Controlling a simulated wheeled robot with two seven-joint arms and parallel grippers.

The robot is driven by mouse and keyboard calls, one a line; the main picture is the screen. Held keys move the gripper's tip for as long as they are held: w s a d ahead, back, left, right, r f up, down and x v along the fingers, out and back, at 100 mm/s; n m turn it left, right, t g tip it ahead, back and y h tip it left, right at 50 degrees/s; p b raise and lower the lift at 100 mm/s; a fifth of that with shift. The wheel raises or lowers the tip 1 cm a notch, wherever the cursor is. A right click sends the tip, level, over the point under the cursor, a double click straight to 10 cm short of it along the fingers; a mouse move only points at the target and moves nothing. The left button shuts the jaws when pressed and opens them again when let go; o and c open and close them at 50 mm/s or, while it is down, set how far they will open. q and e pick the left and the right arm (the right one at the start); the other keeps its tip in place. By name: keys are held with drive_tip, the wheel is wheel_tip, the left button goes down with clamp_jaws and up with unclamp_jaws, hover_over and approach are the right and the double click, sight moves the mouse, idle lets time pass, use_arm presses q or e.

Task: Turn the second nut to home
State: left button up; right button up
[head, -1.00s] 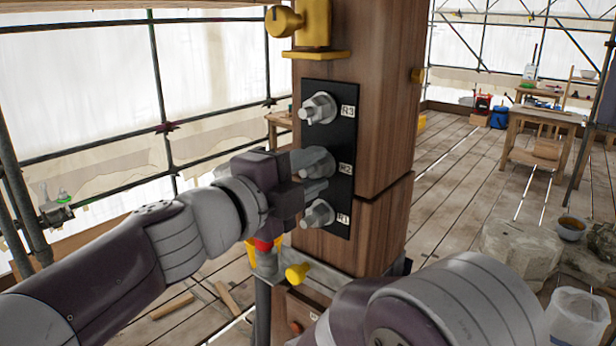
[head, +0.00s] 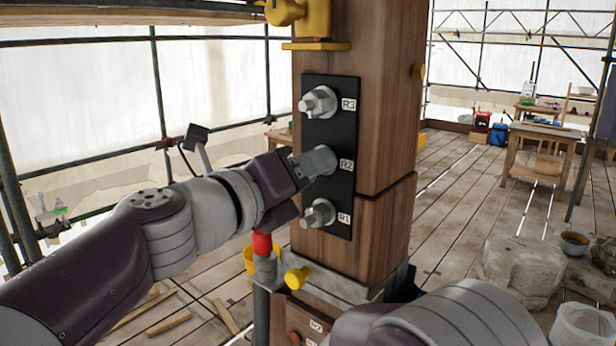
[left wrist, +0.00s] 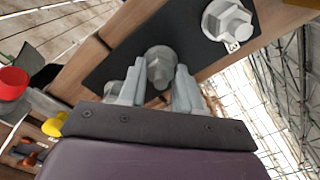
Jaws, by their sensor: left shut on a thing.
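The second nut, a grey hex nut on the stud labelled R2, sits in the middle of a black plate (head: 342,205) on the wooden post. My left gripper (head: 316,163) is at this nut from the left and mostly hides it in the head view. In the left wrist view the second nut (left wrist: 159,66) stands between the two grey fingers (left wrist: 156,90), which are shut on it. The R3 nut (head: 318,102) is above and the R1 nut (head: 318,213) below, both clear of the fingers. My right gripper is out of view.
A yellow bracket (head: 314,22) is above the plate. A red-topped part (head: 262,243) and a yellow knob (head: 297,277) are below my left wrist. My right arm fills the bottom right. Stone blocks (head: 522,268) and a wooden table (head: 540,140) stand farther right.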

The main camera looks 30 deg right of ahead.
use_arm(q)
drive_tip(key=m+b, duration=0.1)
drive_tip(key=m, duration=0.3)
drive_tip(key=m+b, duration=0.2)
drive_tip(key=m, duration=0.2)
drive_tip(key=m+b, duration=0.1)
drive_tip(key=m, duration=0.3)
drive_tip(key=shift+w+f+b, duration=0.25)
drive_tip(key=shift+f+b, duration=0.1)
drive_tip(key=shift+f, duration=0.05)
drive_tip(key=shift+m, duration=0.4)
drive_tip(key=o, duration=1)
drive_tip(key=shift+o, duration=0.2)
drive_tip(key=shift+a+r, duration=0.1)
drive_tip(key=shift+r, duration=0.1)
